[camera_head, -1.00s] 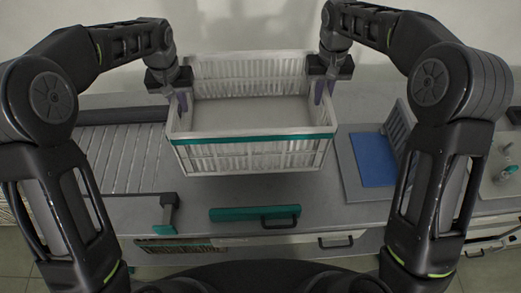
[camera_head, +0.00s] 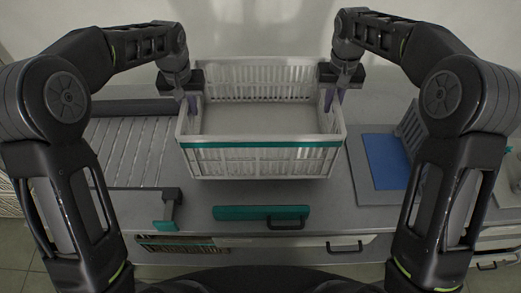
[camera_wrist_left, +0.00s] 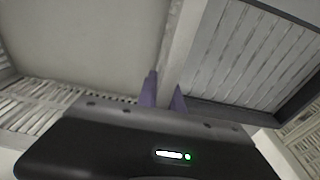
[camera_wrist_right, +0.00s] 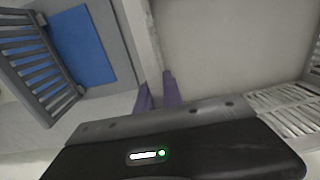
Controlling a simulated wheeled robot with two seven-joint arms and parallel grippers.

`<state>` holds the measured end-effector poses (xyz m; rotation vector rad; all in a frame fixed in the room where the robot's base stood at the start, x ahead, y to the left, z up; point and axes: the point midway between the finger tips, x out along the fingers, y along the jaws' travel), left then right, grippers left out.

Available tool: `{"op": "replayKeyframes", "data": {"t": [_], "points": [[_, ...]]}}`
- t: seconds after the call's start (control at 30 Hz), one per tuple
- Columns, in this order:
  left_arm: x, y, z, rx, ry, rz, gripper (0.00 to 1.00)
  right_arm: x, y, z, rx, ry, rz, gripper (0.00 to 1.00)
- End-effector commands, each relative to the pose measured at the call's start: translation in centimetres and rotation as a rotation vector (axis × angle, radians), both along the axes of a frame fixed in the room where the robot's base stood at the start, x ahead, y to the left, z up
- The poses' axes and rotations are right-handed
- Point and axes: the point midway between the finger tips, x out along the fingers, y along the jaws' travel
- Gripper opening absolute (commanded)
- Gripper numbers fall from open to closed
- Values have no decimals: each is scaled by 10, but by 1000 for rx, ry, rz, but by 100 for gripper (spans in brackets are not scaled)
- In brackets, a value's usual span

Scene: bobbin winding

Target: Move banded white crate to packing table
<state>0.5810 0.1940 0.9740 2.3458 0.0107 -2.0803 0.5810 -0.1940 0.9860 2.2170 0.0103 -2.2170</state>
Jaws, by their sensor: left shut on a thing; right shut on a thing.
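The banded white crate (camera_head: 262,163) has slatted walls and a teal band along its front. It looks empty and appears level above the grey worktop in the head view. My left gripper (camera_head: 186,98) is shut on the crate's left side wall; in the left wrist view its purple fingers (camera_wrist_left: 162,95) straddle the rim. My right gripper (camera_head: 336,98) is shut on the right side wall; its fingers (camera_wrist_right: 158,95) straddle that rim in the right wrist view. I cannot tell whether any table in view is the packing table.
A roller conveyor (camera_head: 125,150) lies to the left. A blue pad (camera_head: 386,160) with a grey slatted rack (camera_head: 412,128) sits to the right. A teal bar (camera_head: 247,212) and a dark handle (camera_head: 287,222) are along the front edge. A wall is behind.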

Motion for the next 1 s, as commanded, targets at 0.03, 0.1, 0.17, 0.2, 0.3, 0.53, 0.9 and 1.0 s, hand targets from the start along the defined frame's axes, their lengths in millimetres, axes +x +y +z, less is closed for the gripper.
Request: {"op": "replayKeyframes", "data": {"t": [0.03,0.1,0.17,0.2,0.3,0.53,0.9,1.0], "points": [[0,0,2,0,-2,0,0,1,0,2,0,-3,-1,0],[0,0,2,0,-2,0,0,1,0,2,0,-3,-1,0],[0,0,2,0,-2,0,0,1,0,2,0,-3,-1,0],[0,0,1,0,-2,0,0,1,0,2,0,-3,-1,0],[0,0,0,0,-2,0,0,1,0,1,0,-3,-1,0],[0,0,-9,0,-1,0,0,1,0,-8,0,-3,-1,0],[0,0,-34,0,-2,0,0,1,0,-34,0,-3,-1,0],[0,0,-41,0,-2,0,0,1,0,-41,0,-3,-1,0]]}}
